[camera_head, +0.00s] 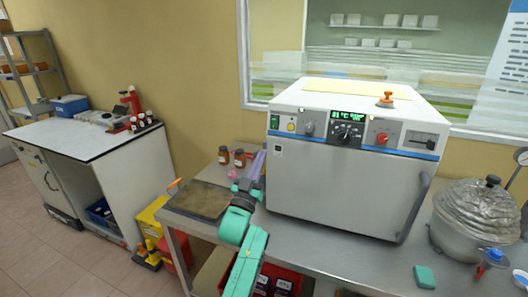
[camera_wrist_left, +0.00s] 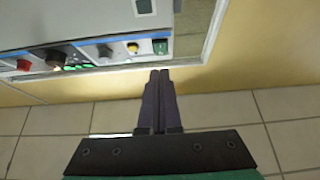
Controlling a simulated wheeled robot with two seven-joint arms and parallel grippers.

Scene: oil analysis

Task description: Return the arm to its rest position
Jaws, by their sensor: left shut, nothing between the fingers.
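My left arm (camera_head: 243,228) is teal and reaches up from the bottom of the head view, in front of the left side of the white oven. My left gripper (camera_head: 257,165) has purple fingers and is beside the oven's left side, above the metal bench. In the left wrist view the two fingers of the left gripper (camera_wrist_left: 160,75) are together with nothing between them. The wrist view shows the oven panel (camera_wrist_left: 80,55) at upper left, tilted. My right gripper does not show in either view.
The white oven (camera_head: 345,170) stands on the metal bench (camera_head: 330,259), its display lit green. A foil-covered pot (camera_head: 474,220) stands at right. A white cabinet (camera_head: 120,180) is at far left.

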